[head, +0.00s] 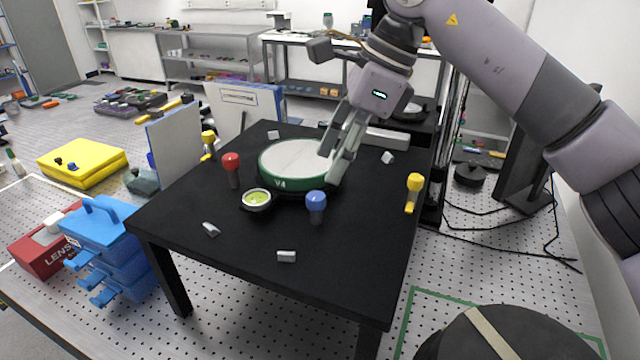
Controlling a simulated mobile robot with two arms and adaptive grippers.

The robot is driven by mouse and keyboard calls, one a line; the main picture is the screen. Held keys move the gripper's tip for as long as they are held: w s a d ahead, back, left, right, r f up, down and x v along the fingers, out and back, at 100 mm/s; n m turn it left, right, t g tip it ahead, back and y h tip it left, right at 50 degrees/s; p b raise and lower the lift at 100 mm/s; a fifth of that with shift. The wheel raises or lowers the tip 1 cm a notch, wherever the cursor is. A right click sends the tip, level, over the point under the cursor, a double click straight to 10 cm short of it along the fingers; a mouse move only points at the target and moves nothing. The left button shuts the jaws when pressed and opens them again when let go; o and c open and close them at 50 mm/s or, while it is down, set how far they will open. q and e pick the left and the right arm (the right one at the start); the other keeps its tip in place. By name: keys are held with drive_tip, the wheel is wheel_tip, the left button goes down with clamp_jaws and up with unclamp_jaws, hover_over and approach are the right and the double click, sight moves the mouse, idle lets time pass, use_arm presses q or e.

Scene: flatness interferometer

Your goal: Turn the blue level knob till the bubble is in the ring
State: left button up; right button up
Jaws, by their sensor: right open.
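A red knob (231,162) stands behind the level. The round green-rimmed plate (262,172) marked V4 sits at the table's middle. My right gripper (334,158) is open and empty, pointing down over the plate's right edge, behind and above the blue knob and apart from it. My left gripper is out of view.
Small grey blocks (286,256) lie on the black table (250,265). Blue drawers (103,240) and a red box (38,238) stand at the left. The front of the table is mostly clear.

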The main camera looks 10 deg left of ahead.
sight(316, 196)
drive_tip(key=p+x, duration=0.1)
drive_tip(key=x, duration=0.5)
drive_tip(key=shift+s+a+f, duration=0.1)
drive_tip(key=shift+a+f, duration=0.05)
drive_tip(key=shift+f, duration=0.15)
clamp_jaws()
